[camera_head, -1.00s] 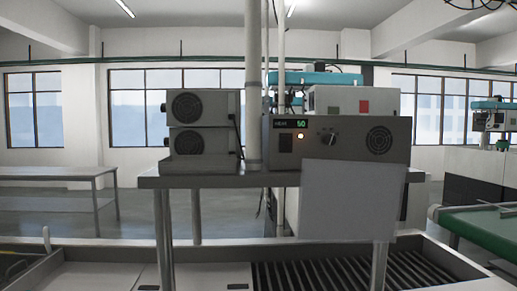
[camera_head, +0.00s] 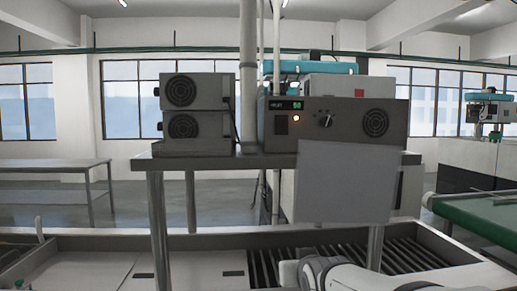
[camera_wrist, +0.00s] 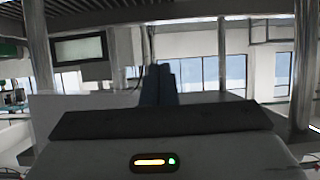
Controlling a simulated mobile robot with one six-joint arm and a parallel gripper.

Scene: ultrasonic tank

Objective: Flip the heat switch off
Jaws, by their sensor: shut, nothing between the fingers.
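The grey heat control box (camera_head: 350,142) stands on the raised shelf in the head view. Its front has a small display (camera_head: 298,105) reading about 50, a dark switch (camera_head: 281,124) at the left, a lit orange lamp (camera_head: 295,118) and a round knob (camera_head: 326,121). The switch's tilt is too small to tell. My gripper (camera_wrist: 161,83) shows in the wrist view with its dark fingers together and nothing between them. In the head view only my arm shows at the bottom, well below the box; the gripper itself cannot be made out there.
Two stacked fan units (camera_head: 190,148) stand left of the box on the shelf (camera_head: 210,165). A pale panel (camera_head: 347,182) hangs at the shelf's front right. Shelf legs and the tank rim (camera_head: 440,240) lie below. A framed screen-like panel (camera_wrist: 80,48) shows upper left in the wrist view.

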